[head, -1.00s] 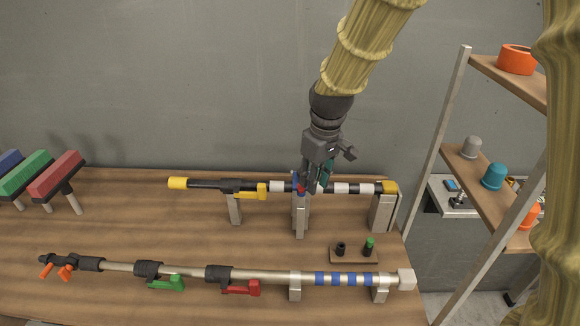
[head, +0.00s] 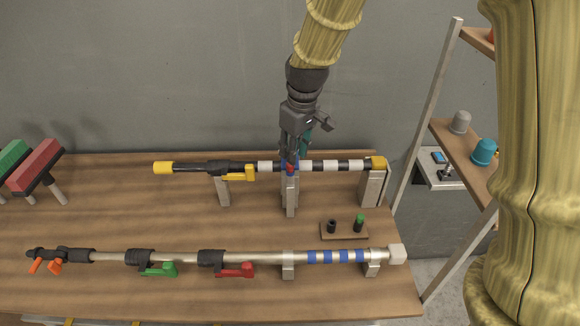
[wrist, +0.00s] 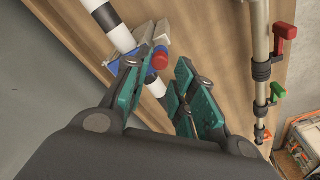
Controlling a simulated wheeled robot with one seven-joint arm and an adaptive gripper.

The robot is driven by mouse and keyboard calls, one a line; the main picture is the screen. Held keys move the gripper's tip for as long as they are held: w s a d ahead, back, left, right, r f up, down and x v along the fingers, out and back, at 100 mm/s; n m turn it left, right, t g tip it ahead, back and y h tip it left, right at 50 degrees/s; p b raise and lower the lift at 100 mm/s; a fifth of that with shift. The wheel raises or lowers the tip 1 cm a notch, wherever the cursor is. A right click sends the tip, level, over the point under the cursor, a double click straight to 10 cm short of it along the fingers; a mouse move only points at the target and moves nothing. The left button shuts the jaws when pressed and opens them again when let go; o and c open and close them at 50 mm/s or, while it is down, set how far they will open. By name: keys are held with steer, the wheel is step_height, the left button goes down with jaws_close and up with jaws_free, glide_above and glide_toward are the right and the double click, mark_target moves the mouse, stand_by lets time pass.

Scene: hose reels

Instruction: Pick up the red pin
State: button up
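The red pin (head: 290,170) is a short red cylinder at the middle support of the black-and-white striped pole (head: 331,165), near blue parts. In the wrist view the red pin (wrist: 160,58) shows as a round red end in front of a grey and blue holder (wrist: 149,40). My gripper (head: 292,157) is right at the pole, by the pin. In the wrist view my gripper (wrist: 160,74) has its teal fingers apart, with the pin between the tips and closer to the left finger. I see no clear contact with the pin.
A silver pole (head: 190,258) with green and red levers lies in front. A small wooden block (head: 344,231) holds a black and a green-topped peg. A shelf rack (head: 465,150) stands at right.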

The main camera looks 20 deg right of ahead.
mark_target(290, 172)
steer(key=f+p, duration=0.1)
steer(key=f, duration=0.2)
steer(key=shift+w+a+f+p, duration=0.2)
steer(key=shift+w+p, duration=0.15)
steer(key=shift+p, duration=0.05)
steer(key=shift+f, duration=0.6)
steer(key=shift+w+f, duration=0.1)
steer(key=shift+f, duration=0.2)
steer(key=c, duration=0.5)
